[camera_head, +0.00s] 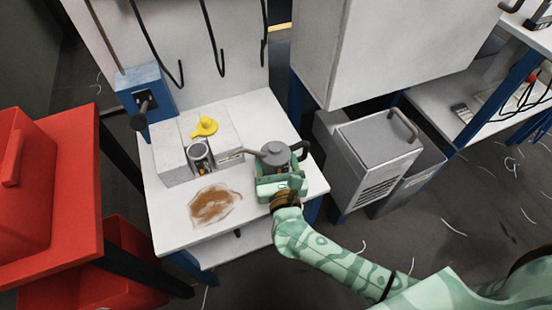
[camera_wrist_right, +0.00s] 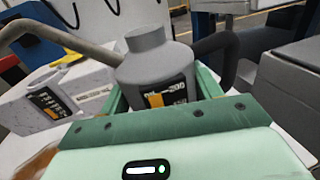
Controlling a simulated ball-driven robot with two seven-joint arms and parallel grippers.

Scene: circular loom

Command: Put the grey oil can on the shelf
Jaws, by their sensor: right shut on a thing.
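The grey oil can (camera_head: 276,153) has a long spout pointing left and a dark handle on the right. My right gripper (camera_head: 283,185) is shut on it at the right side of the white table top. In the right wrist view the can (camera_wrist_right: 155,72) stands upright between the fingers of my right gripper (camera_wrist_right: 155,103), and its label faces me. I cannot tell whether its base touches the table. The white table (camera_head: 262,112) has a lower shelf (camera_head: 232,247) beneath its top. My left gripper is not in view.
A brown stain (camera_head: 214,204) marks the table. Red containers (camera_head: 40,200) stand left. A grey cabinet (camera_head: 375,155) stands right, near a white bench (camera_head: 432,98).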

